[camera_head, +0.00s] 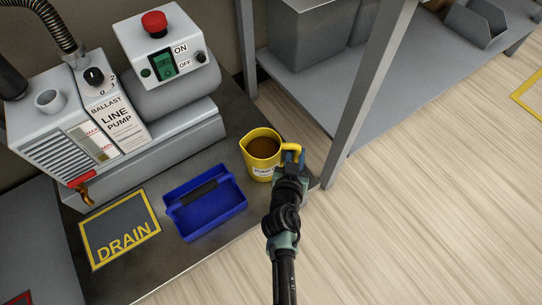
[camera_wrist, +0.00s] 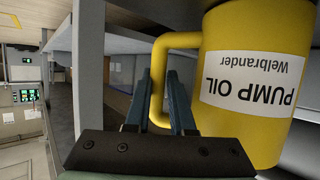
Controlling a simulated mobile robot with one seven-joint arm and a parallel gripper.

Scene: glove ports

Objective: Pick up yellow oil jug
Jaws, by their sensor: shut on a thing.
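The yellow oil jug (camera_head: 262,148) stands upright at the right end of the dark bench top in the head view, with brown liquid inside. In the wrist view the jug (camera_wrist: 262,35) fills the right side, and its label reads "PUMP OIL". My gripper (camera_head: 292,157) reaches the jug's handle from the right front. In the wrist view my gripper (camera_wrist: 165,95) has its fingers on either side of the handle (camera_wrist: 162,60) and is shut on it. I cannot tell whether the jug's base touches the bench.
A blue tray (camera_head: 218,214) with a handle lies left of the jug, beside a yellow-framed "DRAIN" mark (camera_head: 121,229). The line pump (camera_head: 110,120) stands behind. A grey shelf post (camera_head: 368,95) rises just right of the jug. The floor to the right is clear.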

